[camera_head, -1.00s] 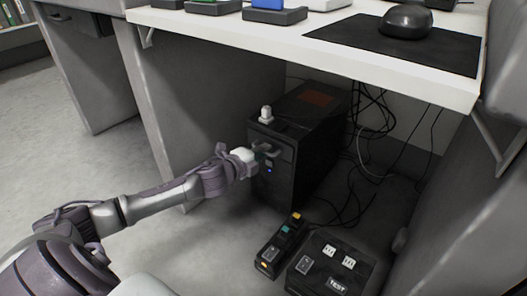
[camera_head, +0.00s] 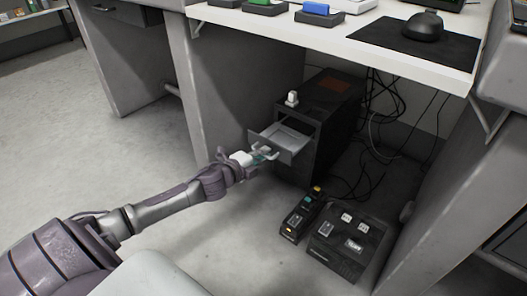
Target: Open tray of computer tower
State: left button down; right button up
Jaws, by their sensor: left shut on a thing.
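The black computer tower (camera_head: 327,112) stands on the floor under the white desk. Its grey tray (camera_head: 290,138) sticks out from the upper front, with its inside showing empty. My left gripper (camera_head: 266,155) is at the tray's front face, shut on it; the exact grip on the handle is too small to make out. My right gripper is not in view.
A small white object (camera_head: 292,98) stands on top of the tower. A power strip (camera_head: 301,216) and a black test box (camera_head: 348,238) lie on the floor in front of the tower. Cables hang behind it. The desk (camera_head: 400,57) overhangs; the floor to the left is clear.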

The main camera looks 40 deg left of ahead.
pick_arm(q)
jog(key=c, duration=1.5)
grip_release()
jog(key=d+v, duration=0.1)
jog(key=v, duration=1.1)
jog(key=shift+a, duration=0.35)
